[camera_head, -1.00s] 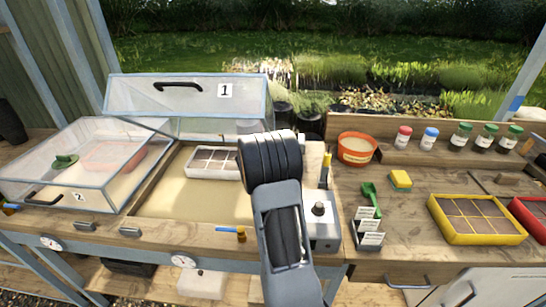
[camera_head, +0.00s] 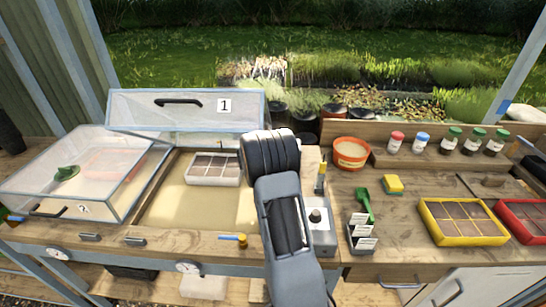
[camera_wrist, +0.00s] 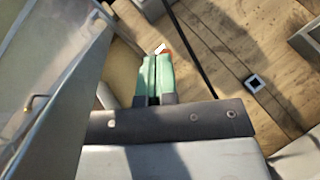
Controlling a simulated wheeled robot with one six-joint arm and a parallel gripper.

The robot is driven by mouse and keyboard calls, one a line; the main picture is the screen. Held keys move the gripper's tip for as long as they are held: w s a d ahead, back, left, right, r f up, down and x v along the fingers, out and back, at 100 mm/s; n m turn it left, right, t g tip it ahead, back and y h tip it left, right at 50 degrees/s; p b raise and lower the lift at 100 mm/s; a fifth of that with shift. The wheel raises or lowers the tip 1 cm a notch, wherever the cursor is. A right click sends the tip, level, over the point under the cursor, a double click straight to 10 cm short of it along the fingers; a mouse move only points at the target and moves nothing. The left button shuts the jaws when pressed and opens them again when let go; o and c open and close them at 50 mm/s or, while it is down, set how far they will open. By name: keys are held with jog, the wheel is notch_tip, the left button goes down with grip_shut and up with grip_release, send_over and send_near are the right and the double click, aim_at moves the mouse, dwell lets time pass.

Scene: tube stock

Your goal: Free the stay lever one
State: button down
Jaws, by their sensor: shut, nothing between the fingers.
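Cold frame lid one (camera_head: 185,110), a clear panel marked 1 with a black handle, stands raised. I cannot identify its stay lever for certain. A blue-handled brass lever (camera_head: 242,240) sits on the bench's front edge below that frame. An upright yellow-topped piece (camera_head: 321,178) stands right of the frame. My gripper (camera_wrist: 158,62) has green fingers, shut together and empty, in the wrist view. A small white and orange piece (camera_wrist: 161,49) shows just at their tips; I cannot tell whether they touch it. In the head view my arm hides the fingers.
A clear lid (camera_wrist: 45,110) rises close on the left in the wrist view. A grey box with a knob (camera_head: 317,222) stands right of my arm. Seed trays (camera_head: 447,236), an orange pot (camera_head: 351,152) and lidded jars (camera_head: 448,141) stand farther right.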

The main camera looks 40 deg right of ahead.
jog(key=shift+r, duration=0.2)
jog(key=shift+r+p, duration=0.55)
jog(key=shift+r, duration=0.1)
